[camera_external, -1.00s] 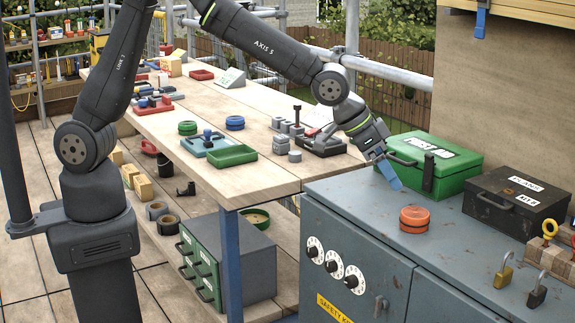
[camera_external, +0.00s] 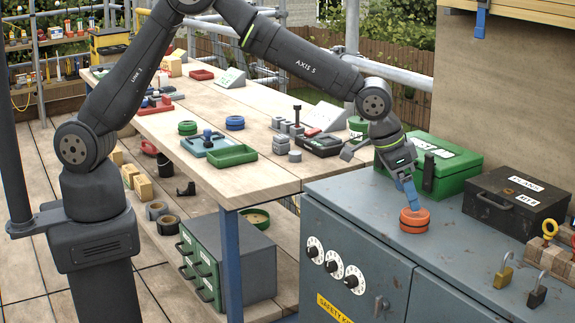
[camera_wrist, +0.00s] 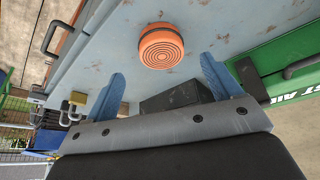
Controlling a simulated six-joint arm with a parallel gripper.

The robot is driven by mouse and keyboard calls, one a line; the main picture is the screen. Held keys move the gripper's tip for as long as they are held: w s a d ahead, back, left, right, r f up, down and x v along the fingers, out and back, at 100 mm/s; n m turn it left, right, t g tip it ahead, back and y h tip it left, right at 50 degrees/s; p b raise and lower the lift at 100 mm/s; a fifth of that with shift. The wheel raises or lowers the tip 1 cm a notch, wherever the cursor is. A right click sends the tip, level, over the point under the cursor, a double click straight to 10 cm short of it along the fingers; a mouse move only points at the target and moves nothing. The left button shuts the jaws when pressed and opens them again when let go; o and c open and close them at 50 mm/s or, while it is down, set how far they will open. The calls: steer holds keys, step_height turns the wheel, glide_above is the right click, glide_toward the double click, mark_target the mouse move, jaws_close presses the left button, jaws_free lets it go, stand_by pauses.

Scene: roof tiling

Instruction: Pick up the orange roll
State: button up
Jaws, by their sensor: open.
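The orange roll (camera_external: 414,224) lies flat on the grey-blue metal cabinet top (camera_external: 345,207), near its front edge. It has a dark line around its side. My gripper (camera_external: 408,203) points down at the roll from above, its blue fingertips overlapping the roll's back edge in the external view. In the wrist view my gripper (camera_wrist: 164,85) has its two blue fingers wide apart, with nothing between them. There the orange roll (camera_wrist: 160,47) shows a ringed top and lies beyond the fingertips, roughly centred between them. I cannot tell whether a finger touches it.
A green first aid box (camera_external: 455,160) stands close behind my gripper. A black box (camera_external: 514,198) stands to the right. Padlocks (camera_external: 504,273) are at the far right front. The cabinet top around the roll is bare.

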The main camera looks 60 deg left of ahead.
mark_target(415, 220)
steer(key=shift+w+x, duration=0.15)
steer(key=shift+x, duration=1.55)
steer(key=shift+w+x, duration=0.15)
steer(key=shift+x, duration=1.5)
steer(key=shift+r, duration=0.1)
steer(key=c, duration=1.1)
steer(key=shift+r, duration=0.15)
